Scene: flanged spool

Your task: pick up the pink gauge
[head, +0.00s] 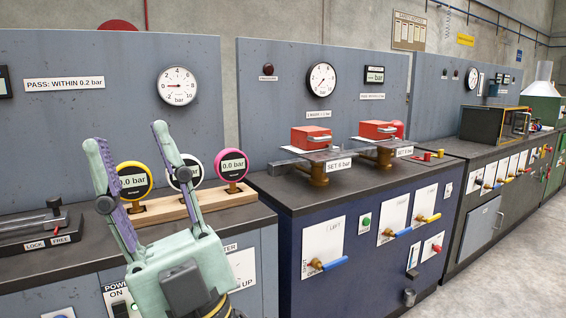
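The pink gauge (232,165) is a round pink-rimmed dial reading 0.0 bar. It stands upright at the right end of a wooden rack (210,197) on the left bench. A yellow gauge (134,181) stands at the rack's left part, and a white gauge (186,172) stands between them, partly hidden behind my finger. My gripper (132,148) is mint green with purple pads, its fingers spread wide, pointing up in front of the rack. It is empty. It appears left of the pink gauge and apart from it.
A dark device marked LOCK and FREE (40,228) sits at the bench's left. The wall panel (120,60) stands behind the rack. To the right, a blue bench (300,215) carries red blocks (312,137) on metal stands. The bench top right of the rack looks clear.

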